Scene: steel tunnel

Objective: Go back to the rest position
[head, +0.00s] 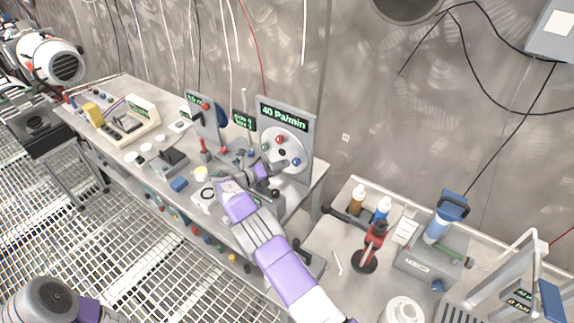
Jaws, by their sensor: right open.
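My right arm comes in from the bottom and reaches up to the workbench (130,165). My right gripper (275,170) is open, just in front of the grey panel (306,124) with the "40 Pa/min" display (283,115). The panel's round white dial plate (271,143) carries a red knob (280,139), a blue knob (296,161) and a green knob. The fingertips are close to the dial's lower part; I cannot tell whether they touch it. At the bottom left a grey and purple part of my left arm shows; its gripper is out of the picture.
A lower bench at right holds a red and black stand (371,245), bottles (357,199), a grey device with a blue top (433,254) and a white roll (402,311). A smaller panel (203,118) stands left of the dial. The grated floor (130,255) at left is mostly clear.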

